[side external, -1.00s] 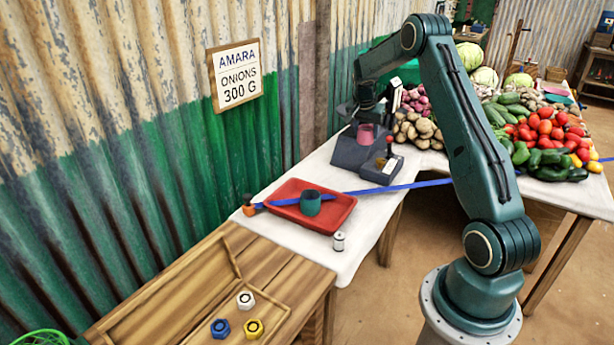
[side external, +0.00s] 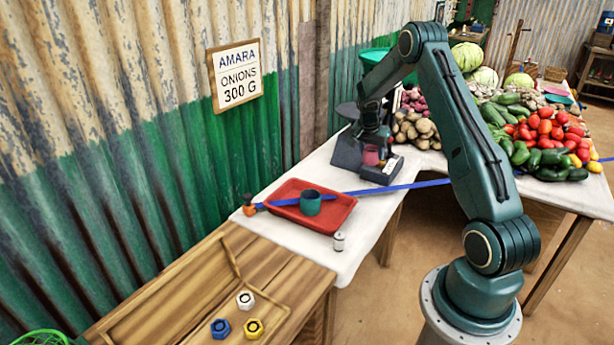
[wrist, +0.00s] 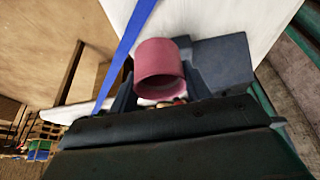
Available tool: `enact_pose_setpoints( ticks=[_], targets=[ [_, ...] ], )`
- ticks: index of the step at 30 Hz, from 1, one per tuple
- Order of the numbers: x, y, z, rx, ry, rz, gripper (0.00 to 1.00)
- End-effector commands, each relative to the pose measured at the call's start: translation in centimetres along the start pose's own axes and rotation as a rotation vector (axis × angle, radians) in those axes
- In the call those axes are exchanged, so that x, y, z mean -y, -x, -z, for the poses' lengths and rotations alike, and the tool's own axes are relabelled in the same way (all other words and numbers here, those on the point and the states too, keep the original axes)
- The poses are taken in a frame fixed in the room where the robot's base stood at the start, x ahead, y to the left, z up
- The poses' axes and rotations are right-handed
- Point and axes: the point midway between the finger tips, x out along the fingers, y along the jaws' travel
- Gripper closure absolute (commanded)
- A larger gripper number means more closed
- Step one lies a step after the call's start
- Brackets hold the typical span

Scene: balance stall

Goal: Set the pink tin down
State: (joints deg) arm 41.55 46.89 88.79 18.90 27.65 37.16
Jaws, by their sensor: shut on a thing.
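The pink tin (side external: 371,156) is held in my gripper (side external: 372,147), near the dark scale at the table's far end. In the wrist view the pink tin (wrist: 158,66) sits between the two fingers of my gripper (wrist: 160,88), its open mouth partly facing the camera. The gripper is shut on it. In the side view the arm partly hides the tin. I cannot tell whether its bottom touches anything.
The dark scale (side external: 345,153) stands beside the tin, with a small dark box (side external: 381,172) just below it. A red tray (side external: 285,208) holds a teal tin (side external: 310,203). A long blue strip (side external: 420,184) crosses the table. A small white-and-grey weight (side external: 339,241) stands near the edge. Potatoes (side external: 415,130) lie behind.

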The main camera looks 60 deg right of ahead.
Motion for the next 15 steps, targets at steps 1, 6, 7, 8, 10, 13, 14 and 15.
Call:
enact_pose_setpoints(
  ticks=[1,6,7,8,10,13,14,15],
  targets=[
    [-0.1,-1.1,-0.5,0.002,0.001,-0.003,0.75],
    [0.0,-4.0,-1.7,0.003,0.001,-0.002,0.75],
    [0.0,-4.6,-1.9,0.003,0.001,-0.002,0.75],
    [-0.1,-5.1,-2.2,0.004,0.001,-0.002,0.75],
    [0.0,-6.2,-2.6,0.002,0.001,-0.001,0.75],
    [0.0,-7.5,-3.1,0.001,0.000,-0.001,0.75],
    [0.0,-7.8,-3.2,0.001,0.000,0.000,0.75],
    [0.0,-8.1,-3.3,0.001,-0.001,0.000,0.75]
  ],
)
